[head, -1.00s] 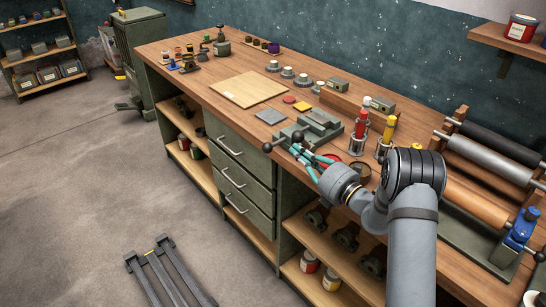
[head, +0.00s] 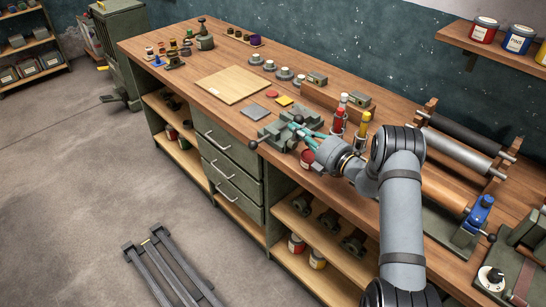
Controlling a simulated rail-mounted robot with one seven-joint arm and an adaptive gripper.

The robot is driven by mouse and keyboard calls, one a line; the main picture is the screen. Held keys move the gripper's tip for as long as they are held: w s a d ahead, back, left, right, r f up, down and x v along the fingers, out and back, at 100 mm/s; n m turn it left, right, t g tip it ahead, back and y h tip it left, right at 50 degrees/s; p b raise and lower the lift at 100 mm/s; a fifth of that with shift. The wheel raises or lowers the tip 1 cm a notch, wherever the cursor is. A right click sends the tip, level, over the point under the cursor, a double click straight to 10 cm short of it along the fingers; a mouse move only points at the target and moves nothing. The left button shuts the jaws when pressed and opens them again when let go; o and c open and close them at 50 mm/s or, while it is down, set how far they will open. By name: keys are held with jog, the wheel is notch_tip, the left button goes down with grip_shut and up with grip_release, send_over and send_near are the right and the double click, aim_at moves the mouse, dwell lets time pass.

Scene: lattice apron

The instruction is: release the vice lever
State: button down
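The vice (head: 280,134) is a grey-green metal block at the front edge of the wooden bench. Its lever shows two dark ball ends: one (head: 253,145) juts past the bench edge, the other (head: 298,119) is at the vice's right side by my fingers. My gripper (head: 294,130) has teal fingers and reaches in from the right, with its tips at the lever's right part. The fingers look a little apart. Whether they touch or grip the lever is too small to tell, and the lever's middle is partly hidden.
A red tin (head: 307,158) stands close under my gripper. Rollers (head: 455,150) fill the bench to the right. A pale board (head: 233,85) lies to the left.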

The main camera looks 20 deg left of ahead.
jog(key=shift+w+d, duration=0.25)
jog(key=shift+w, duration=0.1)
jog(key=shift+r, duration=0.1)
dwell(0.4)
jog(key=s+d+b, duration=0.1)
jog(key=s+d, duration=0.6)
jog(key=s, duration=0.2)
jog(key=shift+d+r, duration=0.15)
jog(key=shift+r, duration=0.25)
